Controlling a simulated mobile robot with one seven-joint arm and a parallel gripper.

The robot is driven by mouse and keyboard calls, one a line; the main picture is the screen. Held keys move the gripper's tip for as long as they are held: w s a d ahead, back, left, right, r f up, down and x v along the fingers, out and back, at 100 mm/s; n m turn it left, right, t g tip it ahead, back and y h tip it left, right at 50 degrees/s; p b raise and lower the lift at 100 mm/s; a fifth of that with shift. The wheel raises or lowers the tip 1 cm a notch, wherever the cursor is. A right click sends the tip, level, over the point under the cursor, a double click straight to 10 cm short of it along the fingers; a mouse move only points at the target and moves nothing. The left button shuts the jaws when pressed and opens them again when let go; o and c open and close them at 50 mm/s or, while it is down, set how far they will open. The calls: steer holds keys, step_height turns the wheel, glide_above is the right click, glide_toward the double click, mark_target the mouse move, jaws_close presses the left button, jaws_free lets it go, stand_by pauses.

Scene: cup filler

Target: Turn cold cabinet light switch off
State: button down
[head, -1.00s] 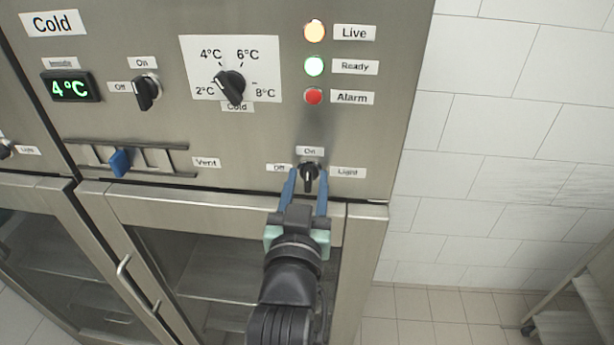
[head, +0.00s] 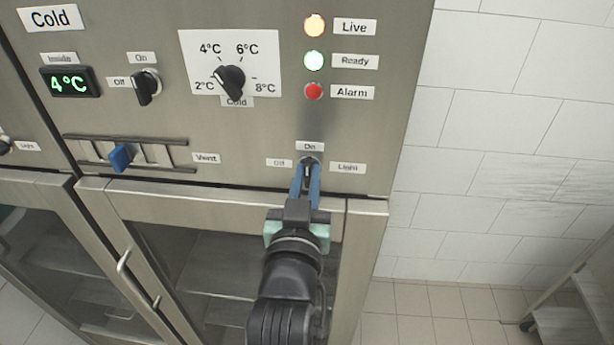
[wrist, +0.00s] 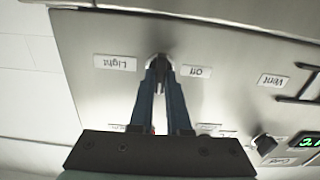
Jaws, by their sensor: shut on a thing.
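The light switch (head: 309,162) is a small black rotary knob low on the cold cabinet's steel panel (head: 240,135). It sits between the "Off" label (head: 279,163) on its left and the "Light" label (head: 347,167) on its right, with "On" (head: 310,146) above. My gripper (head: 306,178) has its blue fingers shut on the knob from below and in front. In the wrist view the switch (wrist: 159,62) shows between the fingertips, with the panel upside down. The knob is mostly covered by the fingers, and its pointer direction is hard to tell.
Above are the Live, Ready and Alarm lamps (head: 314,60) and the temperature dial (head: 231,82). To the left are an On/Off knob (head: 146,86) and the blue-handled vent slider (head: 122,156). Glass doors (head: 190,260) lie below. A tiled wall (head: 500,130) is at the right.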

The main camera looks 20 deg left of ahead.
steer(key=n, duration=0.8)
steer(key=shift+a+f+n+b, duration=0.1)
steer(key=shift+a+n+b, duration=0.05)
steer(key=shift+n+b, duration=0.2)
steer(key=n, duration=0.4)
steer(key=shift+f+n, duration=0.1)
steer(key=shift+n, duration=0.15)
steer(key=shift+f+n+b, duration=0.1)
steer(key=shift+n+b, duration=0.2)
steer(key=shift+n, duration=2)
steer(key=c, duration=0.9)
jaws_free()
steer(key=shift+s, duration=0.15)
